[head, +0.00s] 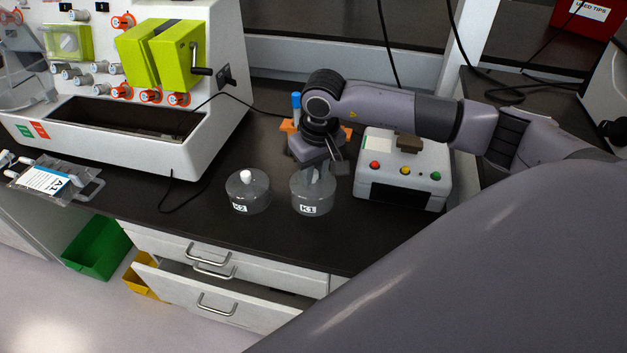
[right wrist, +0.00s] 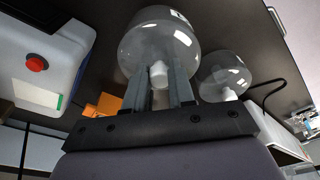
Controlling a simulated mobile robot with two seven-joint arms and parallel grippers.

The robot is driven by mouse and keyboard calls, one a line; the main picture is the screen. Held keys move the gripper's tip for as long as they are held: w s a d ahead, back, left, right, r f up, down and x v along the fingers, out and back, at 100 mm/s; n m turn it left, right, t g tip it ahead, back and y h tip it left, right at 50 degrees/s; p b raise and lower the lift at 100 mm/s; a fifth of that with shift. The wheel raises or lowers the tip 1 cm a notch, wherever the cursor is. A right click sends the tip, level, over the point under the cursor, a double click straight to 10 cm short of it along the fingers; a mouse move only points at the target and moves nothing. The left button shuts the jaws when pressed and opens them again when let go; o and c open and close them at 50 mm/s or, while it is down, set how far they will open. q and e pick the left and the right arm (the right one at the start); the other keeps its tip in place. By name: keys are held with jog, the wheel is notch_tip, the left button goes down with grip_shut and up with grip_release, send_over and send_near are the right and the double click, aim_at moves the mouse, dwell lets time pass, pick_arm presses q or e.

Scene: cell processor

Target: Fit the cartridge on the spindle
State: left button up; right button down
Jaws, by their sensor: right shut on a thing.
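A clear, round cartridge labelled K1 (head: 312,200) is at the front of the dark bench; I cannot tell whether it touches the bench. My right gripper (head: 318,172) comes down on it from above. In the right wrist view, the gripper (right wrist: 160,82) is shut on the white top stem of cartridge K1 (right wrist: 150,38). A similar cartridge labelled K2 (head: 248,195), with a white knob, stands upright to the left; it also shows in the right wrist view (right wrist: 224,72). I cannot make out a spindle. My left gripper is out of view.
A white processor (head: 105,160) with a lime-green pump (head: 165,55) and a dark front recess stands at left. A grey box with coloured buttons (head: 400,180) stands close on the right. An orange holder (head: 288,127) is behind the gripper. A drawer (head: 215,300) is open below.

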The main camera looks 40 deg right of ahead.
notch_tip(320, 180, up, 17)
jog(key=b, duration=0.1)
jog(key=shift+f, duration=0.1)
dwell(1.1)
